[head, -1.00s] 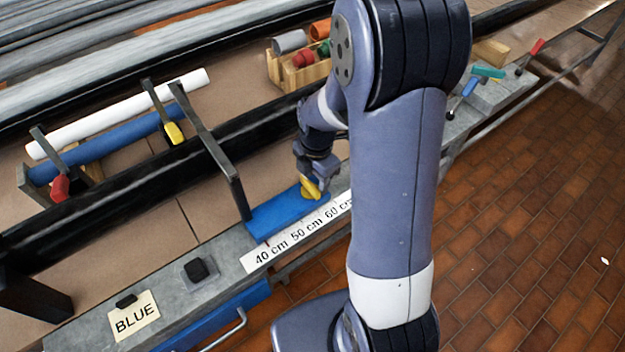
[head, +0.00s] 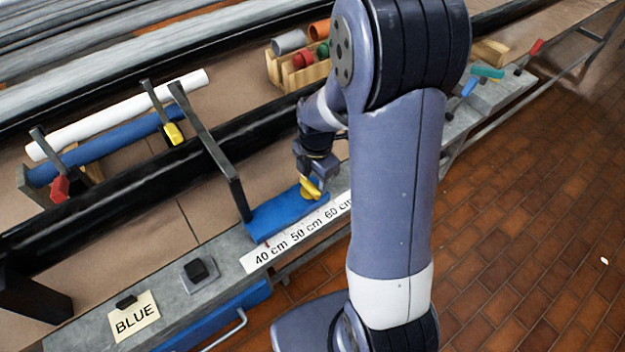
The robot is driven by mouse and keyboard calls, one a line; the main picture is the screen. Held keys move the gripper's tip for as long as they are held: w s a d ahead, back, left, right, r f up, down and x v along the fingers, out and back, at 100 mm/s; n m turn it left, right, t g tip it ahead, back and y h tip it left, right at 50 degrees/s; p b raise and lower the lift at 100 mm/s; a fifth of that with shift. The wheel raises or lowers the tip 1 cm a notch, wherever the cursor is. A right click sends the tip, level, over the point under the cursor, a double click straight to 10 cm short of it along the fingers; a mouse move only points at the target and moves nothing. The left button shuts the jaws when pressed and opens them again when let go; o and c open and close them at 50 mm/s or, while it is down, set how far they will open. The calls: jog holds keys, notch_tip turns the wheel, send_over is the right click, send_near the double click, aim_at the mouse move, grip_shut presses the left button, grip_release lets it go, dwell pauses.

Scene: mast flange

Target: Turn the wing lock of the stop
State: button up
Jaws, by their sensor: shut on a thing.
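The stop is a blue block (head: 280,216) lying along the grey rail, beside the scale strip (head: 300,232) marked 40 cm, 50 cm and 60 cm. A yellow wing lock (head: 309,188) sits on the far right part of the blue block. My gripper (head: 312,181) is over the wing lock and shut on it. The fingertips are small in the head view and partly hidden by the arm's wrist. My arm also hides the right end of the scale.
A black upright frame (head: 222,160) stands just left of the stop. A white tube and a blue tube (head: 110,146) lie in holders at the left. A wooden crate (head: 292,72) with coloured pieces stands behind.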

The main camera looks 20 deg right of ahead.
jog(key=r+p, duration=0.2)
jog(key=a+r, duration=0.1)
jog(key=shift+s+r+p, duration=0.25)
jog(key=shift+s+p, duration=0.15)
jog(key=shift+s+a+r+p, duration=0.25)
jog(key=shift+a+r, duration=0.15)
jog(key=shift+r, duration=0.1)
jog(key=shift+s+a+r+p, duration=0.25)
jog(key=shift+a+r, duration=0.1)
jog(key=shift+r, duration=0.15)
jog(key=shift+w+d+f, duration=0.2)
jog(key=shift+w, duration=0.05)
jog(key=shift+w+d, duration=0.1)
jog(key=shift+d, duration=0.1)
